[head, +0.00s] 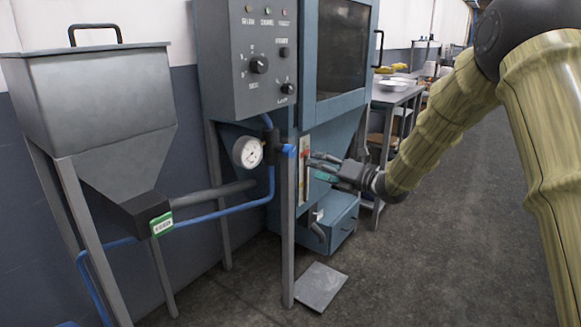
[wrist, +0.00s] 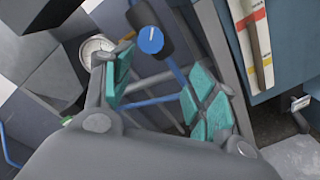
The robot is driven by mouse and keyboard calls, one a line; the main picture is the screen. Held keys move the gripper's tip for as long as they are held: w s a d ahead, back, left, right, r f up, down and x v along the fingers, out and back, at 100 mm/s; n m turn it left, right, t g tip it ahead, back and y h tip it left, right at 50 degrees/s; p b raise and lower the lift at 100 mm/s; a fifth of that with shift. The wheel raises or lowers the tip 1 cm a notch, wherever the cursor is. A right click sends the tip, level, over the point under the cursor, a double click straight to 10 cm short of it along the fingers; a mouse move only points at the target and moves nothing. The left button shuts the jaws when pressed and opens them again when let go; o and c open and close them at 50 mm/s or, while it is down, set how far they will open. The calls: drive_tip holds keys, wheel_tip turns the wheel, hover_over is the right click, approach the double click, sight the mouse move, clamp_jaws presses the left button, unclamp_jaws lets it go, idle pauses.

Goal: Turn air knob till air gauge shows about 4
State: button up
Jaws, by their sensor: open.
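The air gauge (head: 248,152) is a round white dial beside a grey post on the blue air line. Its needle is too small to read. It also shows in the wrist view (wrist: 97,47), partly hidden behind a finger. The air knob (head: 289,150) is a small blue knob on the post, just right of the gauge. In the wrist view the blue knob (wrist: 150,40) has a white mark and lies beyond the fingertips, between their lines. My gripper (head: 312,160) is right of the knob; its teal-padded fingers (wrist: 160,95) are spread and empty. I see no contact with the knob.
A blue machine (head: 235,60) with a control panel stands behind the post. A grey hopper (head: 90,100) is at left. A flat grey plate (head: 320,286) lies on the floor by the post. A table with bowls (head: 394,86) is at the back right; the floor at right is clear.

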sight(293, 152)
drive_tip(key=shift+n+y, duration=0.3)
drive_tip(key=shift+n, duration=0.5)
drive_tip(key=x, duration=0.3)
drive_tip(key=r+x, duration=0.1)
drive_tip(key=x, duration=0.3)
drive_tip(key=b+x, duration=0.1)
drive_tip(key=x, duration=0.3)
drive_tip(key=shift+a+r, duration=0.15)
drive_tip(key=shift+r, duration=0.2)
drive_tip(key=c, duration=1)
